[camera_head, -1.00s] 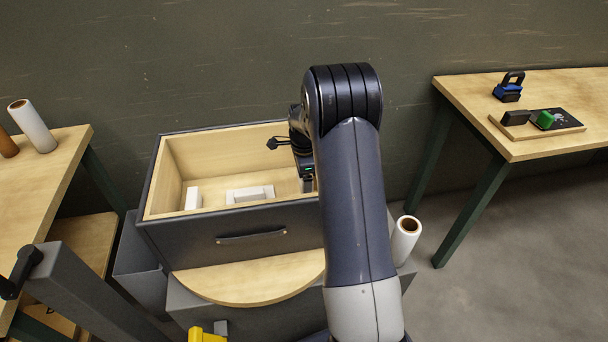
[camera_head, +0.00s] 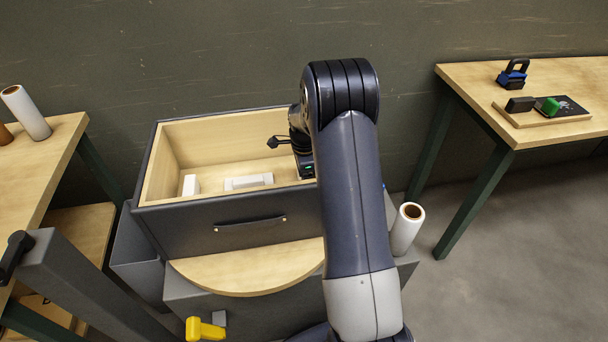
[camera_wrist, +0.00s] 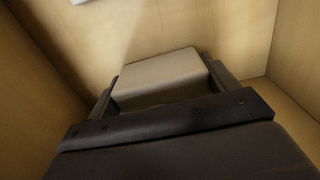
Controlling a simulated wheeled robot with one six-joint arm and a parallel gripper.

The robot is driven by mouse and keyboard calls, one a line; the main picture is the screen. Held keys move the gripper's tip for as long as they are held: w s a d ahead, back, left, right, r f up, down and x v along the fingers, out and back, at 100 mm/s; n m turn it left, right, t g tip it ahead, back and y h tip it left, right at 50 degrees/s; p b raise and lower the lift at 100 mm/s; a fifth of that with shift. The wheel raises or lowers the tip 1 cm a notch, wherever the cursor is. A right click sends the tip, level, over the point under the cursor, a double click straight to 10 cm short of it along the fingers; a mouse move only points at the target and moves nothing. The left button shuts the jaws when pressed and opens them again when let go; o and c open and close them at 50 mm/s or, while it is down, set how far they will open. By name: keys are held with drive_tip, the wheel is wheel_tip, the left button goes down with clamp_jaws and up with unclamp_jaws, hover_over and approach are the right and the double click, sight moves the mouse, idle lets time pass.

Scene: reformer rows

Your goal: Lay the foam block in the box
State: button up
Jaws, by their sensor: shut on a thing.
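The box (camera_head: 240,216) is dark outside with a pale wooden inside, and it stands open at the left of my arm. A pale block, apparently the foam block (camera_wrist: 160,72), sits between the jaws of my gripper (camera_wrist: 163,88) in the wrist view. My gripper is shut on it, inside the box between its wooden walls. The jaw tips and the held block are hidden in the head view by the box's front wall and my arm. Whether the block touches the box floor, I cannot tell.
Two white pieces lie in the box, a small one (camera_head: 190,185) at the left and a longer one (camera_head: 248,181) in the middle. A white roll (camera_head: 406,229) stands right of the box. Tables stand left (camera_head: 40,165) and right (camera_head: 480,85).

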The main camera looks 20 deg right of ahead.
drive_tip(key=o, duration=0.9)
drive_tip(key=shift+r, duration=0.1)
wheel_tip(320, 180, up, 11)
drive_tip(key=shift+f+p, duration=0.15)
drive_tip(key=shift+p, duration=0.55)
wheel_tip(320, 180, down, 10)
drive_tip(key=shift+f+b, duration=0.25)
drive_tip(key=shift+b, duration=0.45)
drive_tip(key=shift+r+p, duration=0.95)
drive_tip(key=shift+r, duration=0.3)
